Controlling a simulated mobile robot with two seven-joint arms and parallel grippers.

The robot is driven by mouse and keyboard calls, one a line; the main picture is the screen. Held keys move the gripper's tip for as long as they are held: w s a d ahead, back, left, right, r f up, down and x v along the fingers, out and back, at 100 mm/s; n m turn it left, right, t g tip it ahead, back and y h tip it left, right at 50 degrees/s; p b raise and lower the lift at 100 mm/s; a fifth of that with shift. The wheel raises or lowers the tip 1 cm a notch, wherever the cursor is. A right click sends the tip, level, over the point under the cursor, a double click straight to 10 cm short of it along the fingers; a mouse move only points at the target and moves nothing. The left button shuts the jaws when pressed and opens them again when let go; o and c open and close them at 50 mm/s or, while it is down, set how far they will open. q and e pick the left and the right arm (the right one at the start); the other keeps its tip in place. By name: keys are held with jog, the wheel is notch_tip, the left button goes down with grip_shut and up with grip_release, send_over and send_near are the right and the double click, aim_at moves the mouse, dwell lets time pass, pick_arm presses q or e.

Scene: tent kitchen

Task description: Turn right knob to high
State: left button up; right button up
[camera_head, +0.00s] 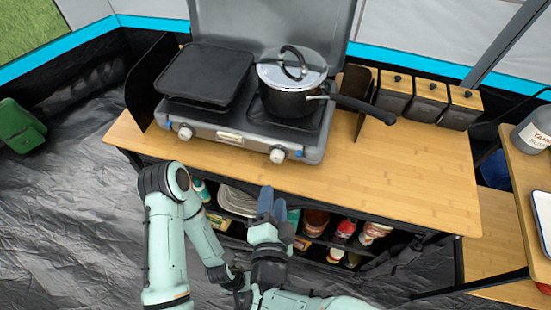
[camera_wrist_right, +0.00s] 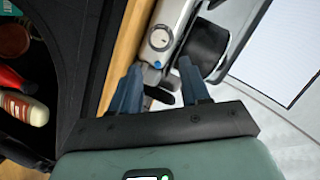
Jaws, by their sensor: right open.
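The right knob (camera_head: 278,155) is a pale dial on the front of the grey camp stove (camera_head: 230,140), with a blue mark at its right. It also shows in the right wrist view (camera_wrist_right: 160,38), beyond the fingertips. My right gripper (camera_head: 272,203) is open and empty, apart from the knob and in front of the table's near edge in the head view. Its two blue-grey fingers show in the right wrist view (camera_wrist_right: 160,72). The far end of my left arm is by my right forearm, where its jaws cannot be made out.
A lidded black pot (camera_head: 290,100) stands on the right burner, its long handle (camera_head: 365,108) reaching right. A griddle (camera_head: 205,73) covers the left side, above the left knob (camera_head: 186,133). The wooden tabletop (camera_head: 400,175) is bare at right. Bottles and dishes fill the shelf below.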

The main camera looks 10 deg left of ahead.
aim_at(276, 160)
jog(key=p+x, duration=0.1)
jog(key=x, duration=1.1)
jog(key=shift+w+p, duration=0.15)
jog(key=shift+p, duration=0.2)
jog(key=c, duration=0.7)
